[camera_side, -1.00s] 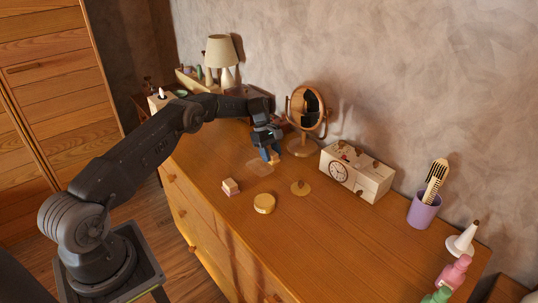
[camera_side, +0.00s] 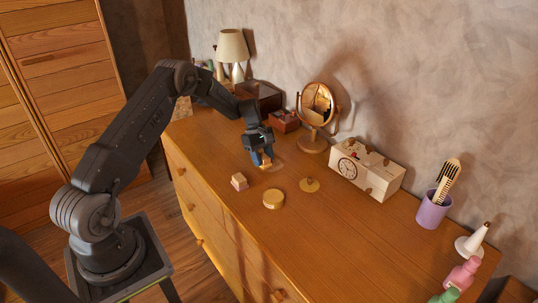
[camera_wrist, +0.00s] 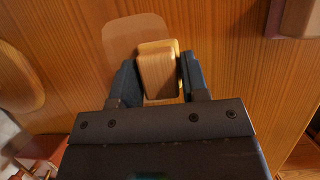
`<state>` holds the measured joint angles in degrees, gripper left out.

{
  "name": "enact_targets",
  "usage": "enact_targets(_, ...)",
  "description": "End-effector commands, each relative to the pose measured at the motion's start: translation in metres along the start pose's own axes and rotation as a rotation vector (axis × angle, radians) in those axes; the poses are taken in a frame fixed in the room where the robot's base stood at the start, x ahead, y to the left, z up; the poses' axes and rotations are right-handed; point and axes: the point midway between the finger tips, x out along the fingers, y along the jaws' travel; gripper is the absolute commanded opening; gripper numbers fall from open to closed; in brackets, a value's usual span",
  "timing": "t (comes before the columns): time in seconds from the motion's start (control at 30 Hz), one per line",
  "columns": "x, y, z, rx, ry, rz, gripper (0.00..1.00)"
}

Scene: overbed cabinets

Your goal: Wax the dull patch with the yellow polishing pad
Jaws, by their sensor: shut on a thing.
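My gripper (camera_side: 262,163) is shut on the yellow polishing pad, low over the dresser top. In the wrist view my gripper (camera_wrist: 158,82) has one finger on each side of the pad's wooden block (camera_wrist: 156,72), with a yellow rim showing around it. The dull patch (camera_wrist: 135,33) is a paler rounded square on the wood; the pad overlaps its near edge. In the side view the patch (camera_side: 275,166) shows just right of my gripper. I cannot tell whether the pad touches the wood.
A pink pad with a wooden block (camera_side: 239,181), a round tin (camera_side: 273,199) and a knobbed disc (camera_side: 309,185) lie in front. A mirror (camera_side: 317,105), a clock box (camera_side: 366,169) and a purple cup (camera_side: 432,211) stand along the wall side.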

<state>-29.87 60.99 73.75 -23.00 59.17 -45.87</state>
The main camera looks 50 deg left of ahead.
Motion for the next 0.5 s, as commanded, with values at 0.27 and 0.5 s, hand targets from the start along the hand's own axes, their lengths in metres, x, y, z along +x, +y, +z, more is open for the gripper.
enact_targets(0.27, 0.000, -0.026, 0.000, -0.002, -0.001, -0.002, 0.22)
enact_targets(0.5, -0.024, -0.028, 0.010, 0.000, 0.001, 0.000, 0.22)
